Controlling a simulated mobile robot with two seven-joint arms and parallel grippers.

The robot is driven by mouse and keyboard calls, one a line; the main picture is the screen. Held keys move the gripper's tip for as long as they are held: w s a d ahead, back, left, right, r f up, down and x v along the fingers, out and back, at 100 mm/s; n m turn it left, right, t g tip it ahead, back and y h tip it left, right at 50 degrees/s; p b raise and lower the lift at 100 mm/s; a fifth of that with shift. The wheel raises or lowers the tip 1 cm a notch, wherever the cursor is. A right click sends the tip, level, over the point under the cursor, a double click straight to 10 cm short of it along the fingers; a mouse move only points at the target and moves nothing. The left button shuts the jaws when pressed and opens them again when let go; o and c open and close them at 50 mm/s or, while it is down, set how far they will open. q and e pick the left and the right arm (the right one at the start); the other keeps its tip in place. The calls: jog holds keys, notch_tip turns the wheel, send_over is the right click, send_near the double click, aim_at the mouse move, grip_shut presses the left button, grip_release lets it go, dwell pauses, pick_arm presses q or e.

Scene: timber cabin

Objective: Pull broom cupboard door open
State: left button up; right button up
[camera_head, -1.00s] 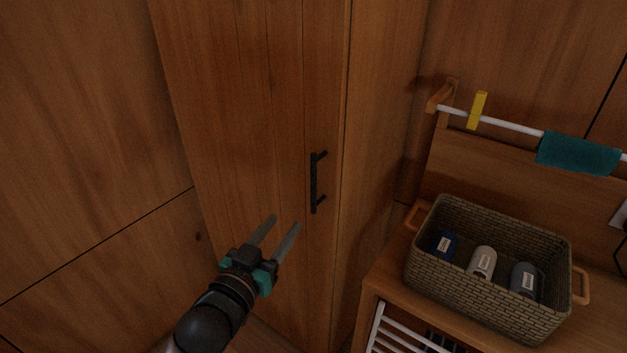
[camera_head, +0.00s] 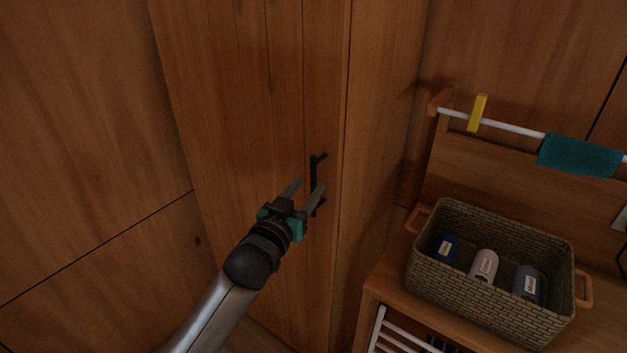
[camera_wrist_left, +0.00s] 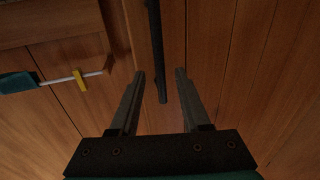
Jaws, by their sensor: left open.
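The broom cupboard door (camera_head: 270,110) is a tall wooden panel and stands closed, its edge flush with the cupboard's side. A black vertical bar handle (camera_head: 314,172) is on the door near its right edge. My left gripper (camera_head: 307,188) is open at the handle's lower half and partly covers it. In the left wrist view the dark handle (camera_wrist_left: 157,50) runs down from the top and ends between the lines of the two open fingers (camera_wrist_left: 160,74), nearer the left one. I cannot tell whether a finger touches it. My right gripper is not in view.
A woven basket (camera_head: 480,299) with several labelled bottles stands on a wooden cabinet (camera_head: 386,272) to the right. Above it a white rail (camera_head: 508,125) carries a yellow clip (camera_head: 477,113) and a teal cloth (camera_head: 579,156). Wooden wall lies left.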

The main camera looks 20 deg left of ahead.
aim_at(312, 181)
pick_arm(q)
jog(key=shift+w+d, duration=0.15)
jog(key=shift+w, duration=0.9)
jog(key=shift+w+d, duration=0.1)
jog(key=shift+w, duration=0.9)
jog(key=shift+c, duration=0.2)
grip_shut()
